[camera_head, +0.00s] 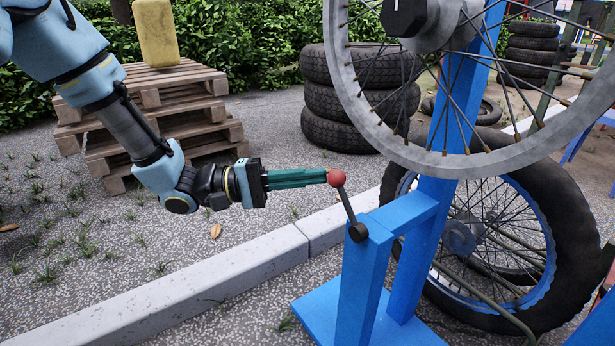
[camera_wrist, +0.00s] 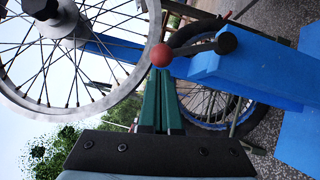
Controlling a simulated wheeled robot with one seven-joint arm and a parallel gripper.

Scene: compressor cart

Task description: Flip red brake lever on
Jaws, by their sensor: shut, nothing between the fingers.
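The red brake lever is a dark rod (camera_head: 346,206) with a red ball knob (camera_head: 337,178), pivoted at the top of a short blue post (camera_head: 364,270). The rod leans up and to the left from its pivot. My gripper (camera_head: 326,176) reaches in from the left with its green fingers together and empty. In the head view the fingertips are at the left side of the knob, touching or nearly so. In the wrist view the knob (camera_wrist: 161,55) shows just beyond the tips of the shut fingers (camera_wrist: 160,75). I cannot tell whether they touch.
A spoked wheel rim (camera_head: 470,163) hangs on the blue stand (camera_head: 440,190), above and right of the lever. A tyred wheel (camera_head: 570,220) stands behind it. Stacked tyres (camera_head: 350,100), pallets (camera_head: 150,110) and a yellow canister (camera_head: 157,40) are further back. A kerb (camera_head: 240,265) crosses the ground.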

